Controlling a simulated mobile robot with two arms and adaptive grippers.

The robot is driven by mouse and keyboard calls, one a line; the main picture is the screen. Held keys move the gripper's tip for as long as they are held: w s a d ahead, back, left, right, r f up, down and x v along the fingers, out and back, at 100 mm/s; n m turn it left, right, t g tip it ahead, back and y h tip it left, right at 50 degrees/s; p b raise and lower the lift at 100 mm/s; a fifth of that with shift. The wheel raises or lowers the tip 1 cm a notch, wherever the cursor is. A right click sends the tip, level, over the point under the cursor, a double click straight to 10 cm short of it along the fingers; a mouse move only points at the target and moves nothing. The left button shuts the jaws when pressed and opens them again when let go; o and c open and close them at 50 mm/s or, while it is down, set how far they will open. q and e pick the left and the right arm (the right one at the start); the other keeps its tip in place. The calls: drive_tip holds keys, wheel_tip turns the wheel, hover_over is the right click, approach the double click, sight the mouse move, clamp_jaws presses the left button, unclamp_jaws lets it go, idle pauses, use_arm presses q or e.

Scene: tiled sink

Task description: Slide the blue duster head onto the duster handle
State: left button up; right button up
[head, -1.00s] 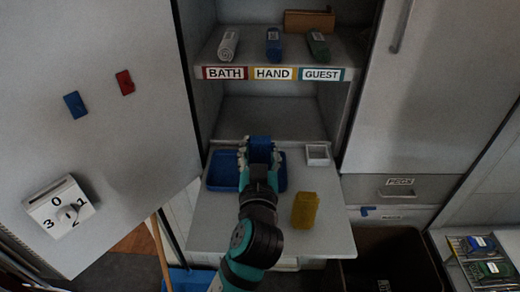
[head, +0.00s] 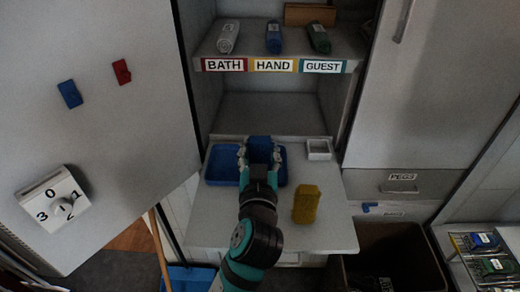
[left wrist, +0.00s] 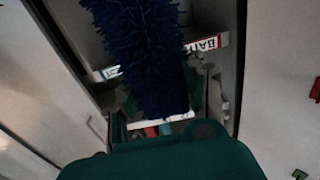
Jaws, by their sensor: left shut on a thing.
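The blue duster head (head: 260,146) is held by my left gripper (head: 260,157) over the pull-out shelf, at the blue tray. In the left wrist view the duster head (left wrist: 145,50) is dark blue and shaggy and fills the upper middle. The left gripper is shut on it; the fingers are partly hidden by the head and the wrist. I cannot make out the duster handle in either view. My right gripper is not in view.
A blue tray (head: 220,165), a yellow block-like thing (head: 306,204) and a small white box (head: 319,150) are on the pull-out shelf (head: 325,233). An open door (head: 110,150) is at left. The shelf's front right is bare.

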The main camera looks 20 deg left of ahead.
use_arm(q)
drive_tip(key=shift+f+b, duration=1.15)
drive_tip(key=shift+f, duration=0.15)
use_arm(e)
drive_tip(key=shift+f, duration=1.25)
use_arm(q)
drive_tip(key=o, duration=1.2)
drive_tip(key=shift+r, duration=0.1)
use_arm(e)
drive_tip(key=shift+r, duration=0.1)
